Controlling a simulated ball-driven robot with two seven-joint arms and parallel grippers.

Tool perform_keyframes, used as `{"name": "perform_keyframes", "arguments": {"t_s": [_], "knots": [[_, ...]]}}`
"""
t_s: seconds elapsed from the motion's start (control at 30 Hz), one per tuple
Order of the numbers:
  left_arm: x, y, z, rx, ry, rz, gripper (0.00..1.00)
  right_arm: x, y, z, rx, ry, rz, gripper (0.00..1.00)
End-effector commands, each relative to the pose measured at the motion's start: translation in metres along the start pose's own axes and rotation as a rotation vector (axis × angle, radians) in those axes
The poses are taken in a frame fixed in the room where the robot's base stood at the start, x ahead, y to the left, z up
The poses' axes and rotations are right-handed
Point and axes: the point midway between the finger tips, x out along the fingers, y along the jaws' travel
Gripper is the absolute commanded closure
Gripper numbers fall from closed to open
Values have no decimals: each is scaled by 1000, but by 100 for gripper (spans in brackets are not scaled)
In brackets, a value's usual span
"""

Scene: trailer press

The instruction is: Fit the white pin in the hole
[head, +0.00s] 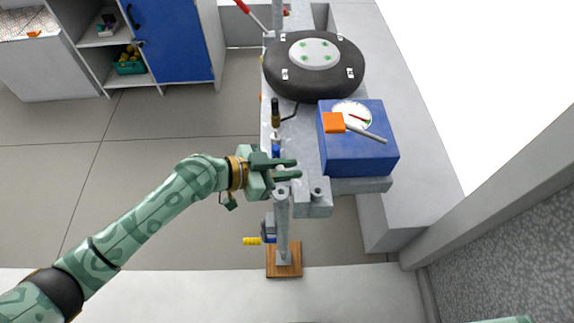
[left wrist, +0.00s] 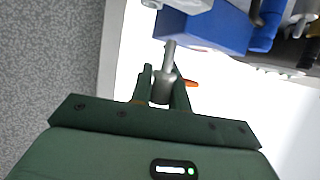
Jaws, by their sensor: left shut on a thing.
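My left gripper (head: 286,172) reaches in from the left over the grey trailer frame, its two dark green fingers pointing right. It is shut on the white pin (head: 279,171), mostly hidden between the fingers. In the left wrist view the pin (left wrist: 162,88) looks pale grey, with a thinner end pointing away from the fingers (left wrist: 162,95). A dark round hole (head: 317,191) shows in the grey bracket just right of and below the fingertips. The pin is apart from this hole. My right gripper is out of view.
A blue box (head: 358,155) with a dial gauge (head: 352,112) stands right of the gripper. A black tyre (head: 318,85) lies behind it. An upright grey post (head: 282,230) stands on a wooden block (head: 284,268) in front. Bare floor (head: 150,140) lies left.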

Motion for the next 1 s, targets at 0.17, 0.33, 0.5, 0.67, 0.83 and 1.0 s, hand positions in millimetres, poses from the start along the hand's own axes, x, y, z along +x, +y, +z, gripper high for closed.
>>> {"name": "perform_keyframes", "arguments": {"t_s": [0.17, 0.33, 0.5, 0.67, 0.83, 1.0], "knots": [[8, 0, 18, -4, -1, 1, 100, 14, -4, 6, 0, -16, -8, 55], [14, 0, 33, -4, 0, 1, 100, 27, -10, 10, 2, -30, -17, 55], [20, 0, 48, -4, -1, 2, 100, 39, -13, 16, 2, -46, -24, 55], [26, 0, 62, -4, -1, 1, 100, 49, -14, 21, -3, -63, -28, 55], [30, 0, 71, -1, 0, 1, 100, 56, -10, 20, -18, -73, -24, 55], [30, 0, 71, 1, 0, 0, 100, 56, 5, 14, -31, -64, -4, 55]]}}
